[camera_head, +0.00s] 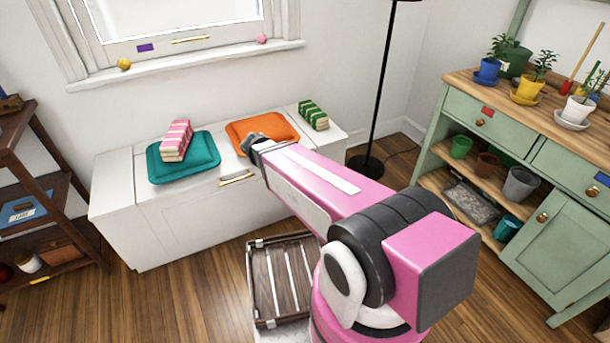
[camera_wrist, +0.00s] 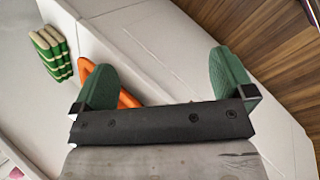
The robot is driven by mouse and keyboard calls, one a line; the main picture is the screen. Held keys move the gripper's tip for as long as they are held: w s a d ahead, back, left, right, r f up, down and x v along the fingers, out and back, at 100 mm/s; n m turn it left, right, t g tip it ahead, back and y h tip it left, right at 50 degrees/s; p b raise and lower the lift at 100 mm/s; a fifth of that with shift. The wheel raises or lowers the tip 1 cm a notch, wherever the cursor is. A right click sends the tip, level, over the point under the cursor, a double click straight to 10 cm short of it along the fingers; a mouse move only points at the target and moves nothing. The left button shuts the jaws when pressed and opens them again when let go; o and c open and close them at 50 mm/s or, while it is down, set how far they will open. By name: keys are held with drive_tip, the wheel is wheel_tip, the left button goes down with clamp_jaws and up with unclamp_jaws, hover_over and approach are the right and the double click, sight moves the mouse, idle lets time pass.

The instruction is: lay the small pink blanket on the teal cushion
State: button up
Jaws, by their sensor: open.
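The small pink blanket (camera_head: 176,139), folded and striped pink and white, lies on the teal cushion (camera_head: 198,165), toward its back left part. The cushion sits on the left part of the white bench. My gripper (camera_head: 251,145) is to the right of the teal cushion, by the orange cushion; the arm partly hides it in the head view. In the wrist view my gripper (camera_wrist: 164,78) has its two green fingers wide apart with nothing between them. A bit of pink stripe shows at that view's lower left edge, too cut off to name surely.
The orange cushion (camera_head: 262,129) and a folded green striped blanket (camera_head: 313,114) lie on the white bench (camera_head: 112,188). A slatted wooden crate (camera_head: 283,280) stands on the floor. A black lamp pole (camera_head: 384,90) stands right of the bench. Shelves (camera_head: 34,185) stand at left, a green cabinet (camera_head: 520,165) at right.

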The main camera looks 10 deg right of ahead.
drive_tip(key=s+d+r+m+g+y, duration=0.1)
drive_tip(key=s+d+m+g+y, duration=0.2)
drive_tip(key=s+d+m+y, duration=0.2)
drive_tip(key=shift+s+d+m+y, duration=0.4)
drive_tip(key=shift+s+d+m, duration=1.2)
drive_tip(key=shift+m, duration=0.9)
drive_tip(key=shift+w+d+r, duration=0.1)
